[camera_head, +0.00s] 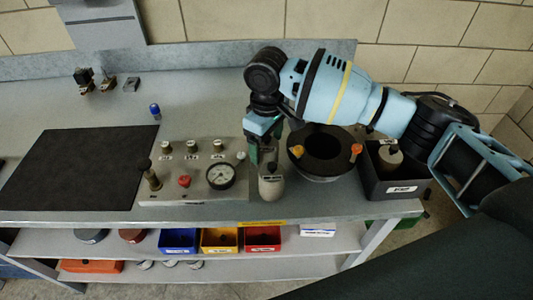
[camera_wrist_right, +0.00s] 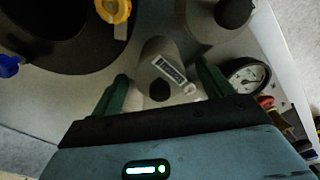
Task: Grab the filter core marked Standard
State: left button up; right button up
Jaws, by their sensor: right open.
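My right gripper (camera_head: 266,155) points down over the bench, directly at a grey filter core (camera_head: 271,187) with a pale label. In the right wrist view, a grey labelled cylinder (camera_wrist_right: 158,57) with a dark end stands between the two green fingers of the gripper (camera_wrist_right: 160,95). The fingers are apart, with a visible gap on each side of it. The label is too small to read. Another grey cylinder with a dark end (camera_wrist_right: 232,12) shows above it in the wrist view. A further grey core (camera_head: 389,157) stands in the dark bin. My left gripper is not in view.
A dark round housing (camera_head: 322,165) with coloured clamps stands close on the right. A panel with a gauge (camera_head: 220,176) and knobs is close on the left. The dark bin (camera_head: 402,188) is at the bench's right end. A black mat (camera_head: 75,170) lies bare at left.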

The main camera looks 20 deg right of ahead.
jog(key=shift+f, duration=0.9)
jog(key=c, duration=1.3)
jog(key=shift+o, duration=0.2)
jog(key=shift+r, duration=0.1)
notch_tip(320, 180, up, 10)
jog(key=shift+p, duration=0.35)
